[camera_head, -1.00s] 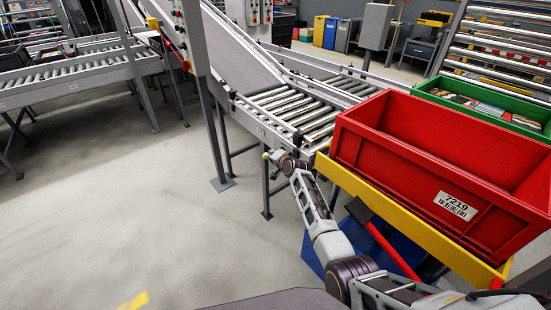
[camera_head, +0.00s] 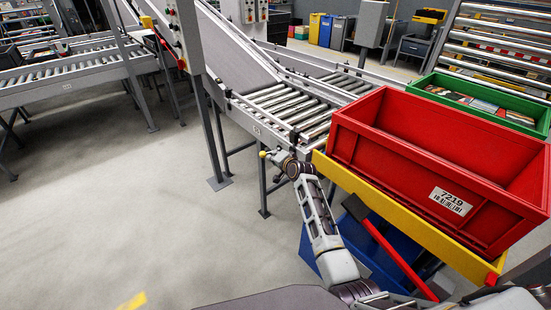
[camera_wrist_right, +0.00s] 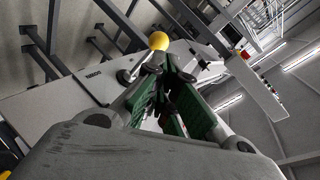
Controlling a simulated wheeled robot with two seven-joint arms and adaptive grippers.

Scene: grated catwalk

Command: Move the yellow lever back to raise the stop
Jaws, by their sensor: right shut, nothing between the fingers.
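The yellow lever's round knob (camera_head: 262,154) shows at the near side of the roller conveyor, left of the red crate. In the right wrist view the yellow knob (camera_wrist_right: 158,41) is just past my fingertips. My right gripper (camera_head: 272,157) is at the knob, at the end of my arm reaching up from the bottom right. In the wrist view the right gripper (camera_wrist_right: 166,68) has green-padded fingers, shut and empty. I cannot tell whether they touch the knob. The lever's shaft is mostly hidden, and I cannot make out the stop. My left gripper is not in view.
A red crate (camera_head: 400,160) labelled 7219 stands right of my arm above a yellow rail (camera_head: 400,222). A green crate (camera_head: 485,103) with items is behind it. The roller conveyor (camera_head: 300,112) lies beyond my gripper. The floor at left (camera_head: 110,210) is open.

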